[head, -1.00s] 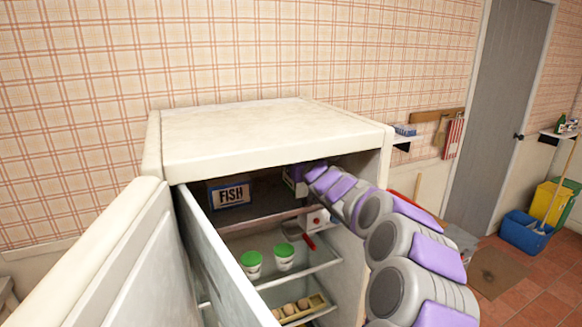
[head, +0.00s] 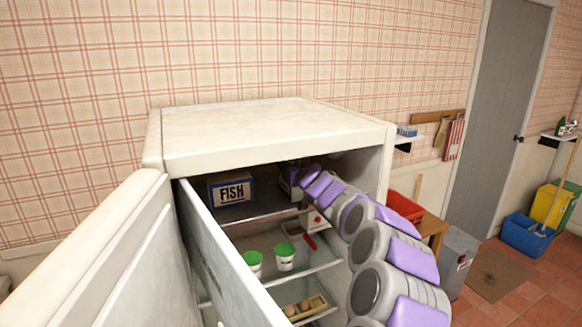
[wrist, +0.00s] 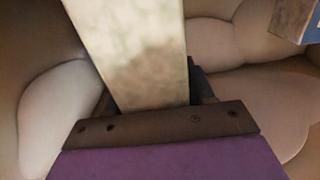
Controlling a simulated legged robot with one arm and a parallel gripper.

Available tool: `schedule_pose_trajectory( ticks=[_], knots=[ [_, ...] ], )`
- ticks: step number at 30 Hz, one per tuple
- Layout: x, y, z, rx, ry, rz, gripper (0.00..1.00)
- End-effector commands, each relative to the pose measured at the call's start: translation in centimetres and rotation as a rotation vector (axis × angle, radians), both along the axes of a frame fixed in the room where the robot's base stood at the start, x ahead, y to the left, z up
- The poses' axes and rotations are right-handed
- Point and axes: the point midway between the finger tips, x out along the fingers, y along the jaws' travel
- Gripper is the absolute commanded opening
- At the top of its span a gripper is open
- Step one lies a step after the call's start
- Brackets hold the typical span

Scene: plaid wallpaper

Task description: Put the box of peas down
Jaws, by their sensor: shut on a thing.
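My gripper (head: 293,178) is inside the upper compartment of the open fridge, near its right side. The wrist view shows my gripper (wrist: 155,112) shut on a pale, mottled box (wrist: 135,45), taken to be the box of peas. Its printed face does not show. In the head view the held box is mostly hidden by my gripper and the shadow, so I cannot tell whether it touches the shelf (head: 250,211).
A box marked FISH (head: 231,189) stands to the left on the same shelf; its corner also shows in the wrist view (wrist: 292,22). White tubs with green lids (head: 285,256) stand below, above eggs (head: 303,306). The fridge door (head: 120,250) is open at left.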

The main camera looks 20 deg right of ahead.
Motion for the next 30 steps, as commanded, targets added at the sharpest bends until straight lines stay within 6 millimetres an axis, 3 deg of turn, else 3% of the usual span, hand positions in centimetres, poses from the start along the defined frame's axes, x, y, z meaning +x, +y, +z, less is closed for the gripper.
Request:
schedule_pose_trajectory(
  ticks=[3, 4, 11, 21, 30],
  knots=[
    [0.0, -0.1, -0.3, 0.001, 0.0, -0.001, 0.07],
    [0.0, -0.1, -0.3, 0.001, 0.0, -0.001, 0.55],
    [0.0, -0.1, -0.2, 0.001, 0.0, -0.001, 0.77],
    [-0.1, -0.1, 0.1, 0.0, 0.0, -0.001, 0.78],
    [-3.2, -0.3, 0.1, 0.005, -0.002, -0.001, 0.78]
  ],
)
